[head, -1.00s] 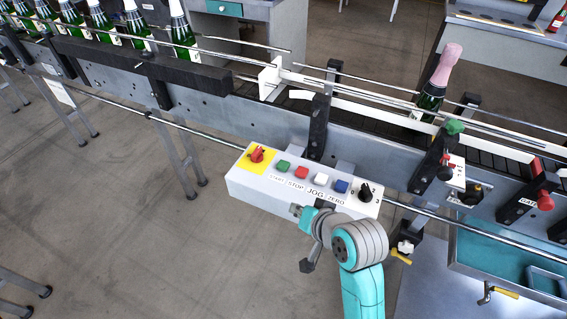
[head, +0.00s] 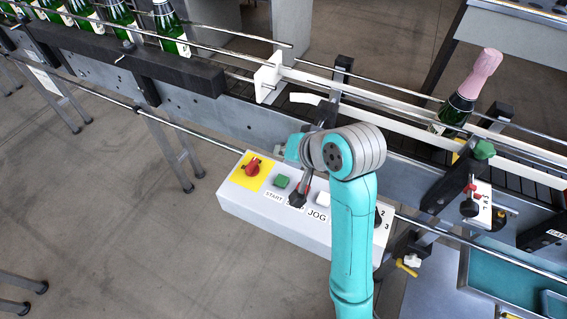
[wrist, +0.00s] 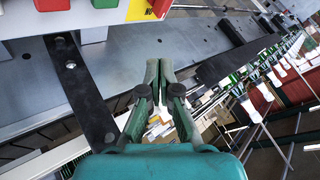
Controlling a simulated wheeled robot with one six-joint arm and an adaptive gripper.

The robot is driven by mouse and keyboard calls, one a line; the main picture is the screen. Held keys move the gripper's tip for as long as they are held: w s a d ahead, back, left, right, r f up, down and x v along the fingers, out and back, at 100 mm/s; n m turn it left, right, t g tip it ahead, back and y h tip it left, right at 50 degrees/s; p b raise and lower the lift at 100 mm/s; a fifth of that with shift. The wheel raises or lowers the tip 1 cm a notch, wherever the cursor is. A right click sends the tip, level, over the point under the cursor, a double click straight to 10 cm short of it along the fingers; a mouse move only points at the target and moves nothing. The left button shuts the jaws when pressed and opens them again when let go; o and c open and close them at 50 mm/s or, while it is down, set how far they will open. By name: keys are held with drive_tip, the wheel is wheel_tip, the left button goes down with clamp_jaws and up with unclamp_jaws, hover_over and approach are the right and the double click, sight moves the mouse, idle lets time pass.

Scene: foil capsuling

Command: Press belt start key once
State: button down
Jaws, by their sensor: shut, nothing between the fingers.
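The belt start key is a green button (head: 281,181) on the white control box (head: 235,205), above the label START. It shows whole in the head view, with nothing on it. In the wrist view a green key (wrist: 113,11) shows at the top edge, cut by the frame. My gripper (wrist: 165,66) is shut and empty in the wrist view, its tips over the conveyor side and apart from the keys. In the head view its teal end (head: 292,149) is up and right of the green key; its fingertips are hard to make out.
A red knob on a yellow plate (head: 252,167) sits left of the green key. The stop key is partly hidden by a dark part of my arm; a white key (head: 322,198) shows beside it. A pink-foiled bottle (head: 468,90) stands on the conveyor behind.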

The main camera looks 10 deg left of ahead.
sight(284, 181)
drive_tip(key=shift+w, duration=0.15)
drive_tip(key=shift+f, duration=4.4)
drive_tip(key=shift+f, duration=0.1)
drive_tip(key=shift+f, duration=0.25)
